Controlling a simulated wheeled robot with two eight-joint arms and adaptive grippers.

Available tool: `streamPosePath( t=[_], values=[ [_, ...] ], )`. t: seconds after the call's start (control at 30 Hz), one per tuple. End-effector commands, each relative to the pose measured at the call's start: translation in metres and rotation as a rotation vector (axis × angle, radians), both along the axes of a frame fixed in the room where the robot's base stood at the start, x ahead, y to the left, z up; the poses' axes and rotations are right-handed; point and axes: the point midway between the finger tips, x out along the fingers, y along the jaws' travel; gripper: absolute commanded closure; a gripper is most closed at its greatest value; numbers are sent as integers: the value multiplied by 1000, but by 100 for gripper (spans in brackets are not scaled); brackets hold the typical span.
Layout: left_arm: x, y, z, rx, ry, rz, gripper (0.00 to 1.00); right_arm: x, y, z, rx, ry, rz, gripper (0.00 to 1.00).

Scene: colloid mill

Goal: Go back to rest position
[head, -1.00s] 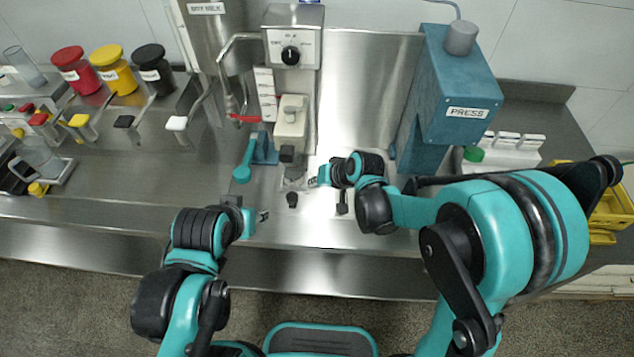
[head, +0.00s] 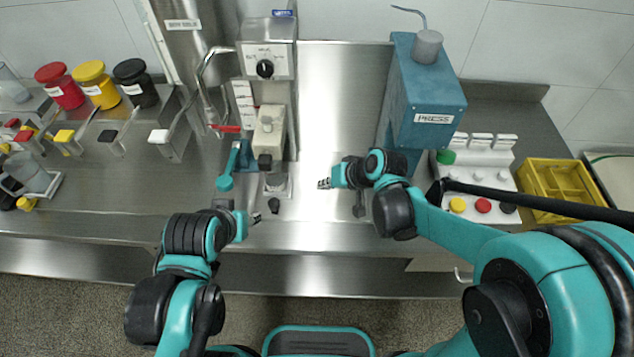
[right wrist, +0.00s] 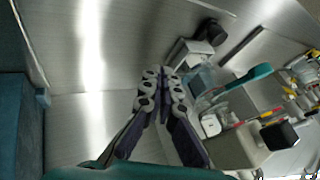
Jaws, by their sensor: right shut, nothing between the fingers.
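My right gripper (head: 324,184) is shut and empty, held over the steel counter (head: 330,225) to the right of the colloid mill (head: 268,125). It also shows in the right wrist view (right wrist: 160,72), its fingers together with nothing between them. My left gripper (head: 256,219) is over the counter's front part, below the mill's teal lever (head: 226,178). It is too small in the head view to tell whether its fingers are open or shut.
A blue press (head: 425,95) stands right of the mill. A white rack with coloured caps (head: 480,180) and a yellow crate (head: 545,210) are farther right. Lidded jars (head: 98,90) and scoops stand at the left. The counter between mill and press is mostly clear.

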Motion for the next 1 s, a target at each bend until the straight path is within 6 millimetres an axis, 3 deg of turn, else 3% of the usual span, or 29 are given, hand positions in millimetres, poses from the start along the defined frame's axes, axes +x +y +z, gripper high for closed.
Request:
streamPosePath(
  t=[0.47,0.57,0.8,1.0],
  values=[
    [0,0,2,0,0,0,60,-9,-14,13,-19,-10,-14,100],
    [0,0,1,0,0,0,60,-21,-34,26,-63,-28,-44,100],
    [0,0,-3,0,0,0,60,-75,-105,56,-226,-97,-145,100],
    [0,0,-5,0,0,0,60,-119,-152,65,-350,-147,-213,100]
  ],
)
